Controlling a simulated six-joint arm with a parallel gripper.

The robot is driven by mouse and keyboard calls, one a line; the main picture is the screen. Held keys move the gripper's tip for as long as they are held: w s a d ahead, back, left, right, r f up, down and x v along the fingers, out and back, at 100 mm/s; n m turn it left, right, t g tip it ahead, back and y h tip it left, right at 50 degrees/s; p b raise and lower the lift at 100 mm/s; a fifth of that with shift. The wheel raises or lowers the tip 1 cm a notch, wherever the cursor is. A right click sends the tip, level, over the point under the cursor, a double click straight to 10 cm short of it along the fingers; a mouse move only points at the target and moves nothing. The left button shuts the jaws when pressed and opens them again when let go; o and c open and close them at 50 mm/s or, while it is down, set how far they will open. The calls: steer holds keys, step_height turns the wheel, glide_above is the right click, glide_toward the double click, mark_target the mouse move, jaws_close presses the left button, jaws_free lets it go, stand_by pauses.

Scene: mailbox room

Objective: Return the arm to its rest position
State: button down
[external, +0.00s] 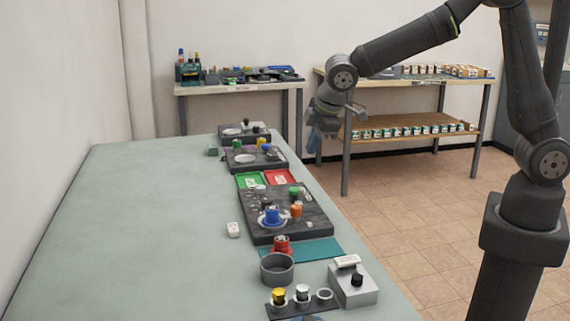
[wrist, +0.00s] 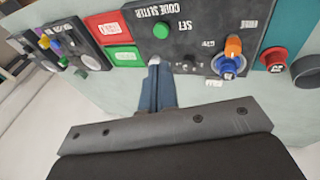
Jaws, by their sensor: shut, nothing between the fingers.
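My gripper (external: 312,146) hangs in the air at the end of my bent arm, to the right of the table's long edge in the external view. Its blue-grey fingers point down and are together, with nothing held. In the wrist view my gripper (wrist: 155,66) appears in front of the dark code setter panel (wrist: 190,22), apart from it as far as I can tell.
The long table (external: 120,215) carries a dark panel (external: 262,232) with knobs, red (external: 280,178) and green (external: 250,181) trays, a grey cup (external: 277,270) and a grey box (external: 353,290). A shelf (external: 410,135) with small boxes stands behind. Open floor lies right of the table.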

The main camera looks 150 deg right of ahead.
steer(key=shift+v, duration=0.9)
stand_by(1.8)
